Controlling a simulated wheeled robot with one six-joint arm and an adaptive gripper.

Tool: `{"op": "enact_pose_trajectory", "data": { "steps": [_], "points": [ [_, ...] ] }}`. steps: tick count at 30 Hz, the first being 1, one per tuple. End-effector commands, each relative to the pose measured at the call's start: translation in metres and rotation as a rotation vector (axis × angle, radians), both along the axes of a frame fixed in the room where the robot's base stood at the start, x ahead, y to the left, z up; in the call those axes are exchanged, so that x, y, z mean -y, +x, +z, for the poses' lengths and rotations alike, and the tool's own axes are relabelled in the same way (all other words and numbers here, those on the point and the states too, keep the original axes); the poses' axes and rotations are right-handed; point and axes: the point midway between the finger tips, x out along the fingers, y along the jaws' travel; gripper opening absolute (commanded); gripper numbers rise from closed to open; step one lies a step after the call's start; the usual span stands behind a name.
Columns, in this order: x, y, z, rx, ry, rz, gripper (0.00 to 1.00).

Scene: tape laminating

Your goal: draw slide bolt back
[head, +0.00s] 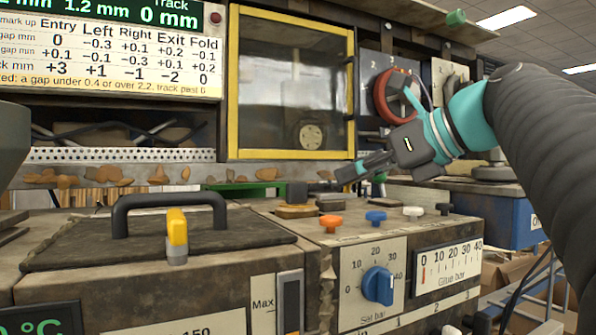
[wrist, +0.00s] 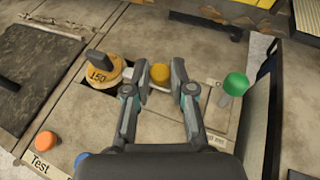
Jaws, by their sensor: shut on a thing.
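In the wrist view, my gripper (wrist: 160,82) has its two fingers on either side of a round yellow knob (wrist: 160,75) and is shut on it. The knob sits over a pale plate in the bench top; it appears to be the slide bolt's knob. The shaft under it is mostly hidden. In the head view, my gripper (head: 348,174) reaches in from the right, low over the bench top. The knob cannot be made out there.
A round wooden piece marked 150 (wrist: 103,70) with a dark handle stands just left of the fingers. A green ball knob (wrist: 236,84) is close on the right. Orange (head: 331,222), blue (head: 376,216) and white (head: 413,212) buttons line the front edge. A black-handled lid (head: 100,250) lies left.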

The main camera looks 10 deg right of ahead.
Motion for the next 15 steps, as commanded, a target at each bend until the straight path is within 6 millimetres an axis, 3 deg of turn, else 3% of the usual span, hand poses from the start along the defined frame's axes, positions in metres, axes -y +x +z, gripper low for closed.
{"op": "enact_pose_trajectory", "data": {
  "steps": [13, 14, 15],
  "points": [
    [-0.0024, -0.0008, -0.0001, -0.001, 0.000, 0.002, 0.00],
    [-0.0024, -0.0008, -0.0001, 0.000, 0.001, 0.002, 0.26],
    [-0.0024, -0.0008, -0.0001, 0.000, 0.001, 0.002, 0.36]
  ]
}}
